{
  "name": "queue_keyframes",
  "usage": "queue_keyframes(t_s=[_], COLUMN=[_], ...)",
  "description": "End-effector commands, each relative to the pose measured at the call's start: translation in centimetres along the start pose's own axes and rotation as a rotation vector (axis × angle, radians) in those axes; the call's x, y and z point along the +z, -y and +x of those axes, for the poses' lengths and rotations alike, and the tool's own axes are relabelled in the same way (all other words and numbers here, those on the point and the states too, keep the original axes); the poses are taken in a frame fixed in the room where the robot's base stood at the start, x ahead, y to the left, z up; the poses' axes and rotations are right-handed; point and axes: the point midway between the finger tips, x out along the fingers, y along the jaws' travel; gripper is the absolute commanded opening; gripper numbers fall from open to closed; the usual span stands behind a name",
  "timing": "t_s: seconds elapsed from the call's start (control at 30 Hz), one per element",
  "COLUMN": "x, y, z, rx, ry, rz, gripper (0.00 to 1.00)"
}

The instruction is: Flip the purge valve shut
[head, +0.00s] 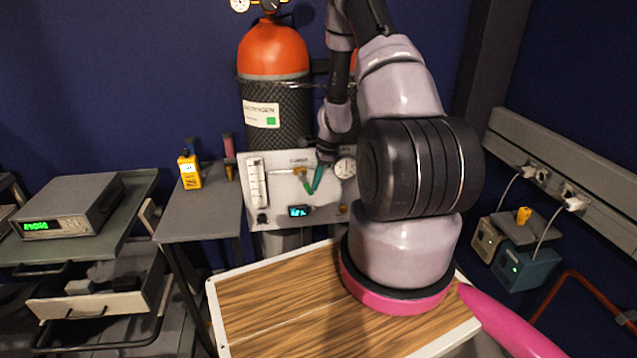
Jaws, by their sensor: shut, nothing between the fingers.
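The purge valve is on the pale panel (277,205), with a brass-coloured body (299,173) under a small dark label. A green lever (305,184) slants down and to the right from the body. My gripper (316,188) comes down from the upper right in front of the panel, its narrow green fingers shut and empty. The fingertips lie at or very near the lower end of the lever, making a V shape with it. I cannot tell whether they touch. My wrist and arm cover part of the panel's right side.
A round gauge (345,167), a flow tube (257,183) and a small lit display (300,211) are on the panel. An orange-topped cylinder (273,50) stands behind. A wood-topped table (270,300) is in front.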

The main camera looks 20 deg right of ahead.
Motion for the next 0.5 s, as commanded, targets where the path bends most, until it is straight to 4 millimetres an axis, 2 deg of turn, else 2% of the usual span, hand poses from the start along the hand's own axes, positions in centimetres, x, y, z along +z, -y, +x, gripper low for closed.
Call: queue_keyframes(t_s=[0.5], x=[0.5], y=[0.0], z=[1.6], rx=[0.0], ry=[-0.001], rz=[-0.001], gripper=[0.0])
